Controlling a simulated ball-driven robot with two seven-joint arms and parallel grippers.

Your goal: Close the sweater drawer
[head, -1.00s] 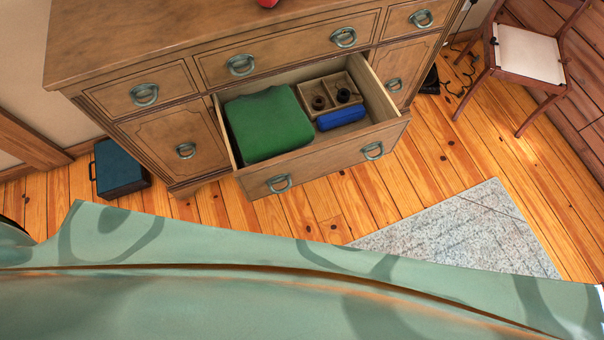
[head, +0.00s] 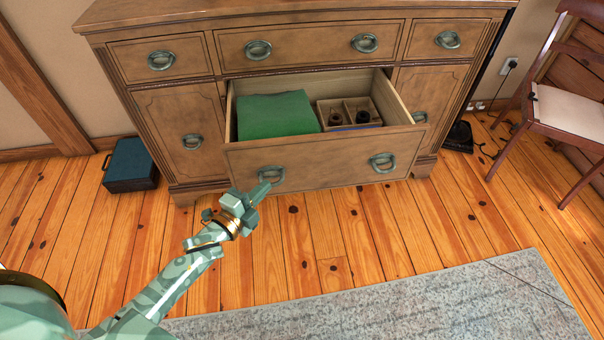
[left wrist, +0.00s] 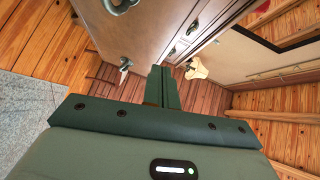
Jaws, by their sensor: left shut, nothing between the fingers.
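The sweater drawer (head: 330,162) is pulled out of the wooden dresser (head: 193,101). It holds a folded green sweater (head: 276,116) at its left and a small divided box (head: 362,109) at its right. Two ring handles are on its front, the left one (head: 271,176) and the right one (head: 383,163). My left gripper (head: 263,189) is shut and empty, its tips at or just in front of the drawer front by the left handle; whether they touch I cannot tell. Its shut fingers (left wrist: 162,80) also show in the left wrist view. My right gripper is out of view.
A dark blue case (head: 131,165) stands on the floor left of the dresser. A wooden chair (head: 560,112) with a pale seat is at the right. A grey rug (head: 400,308) lies in front. The plank floor between rug and dresser is clear.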

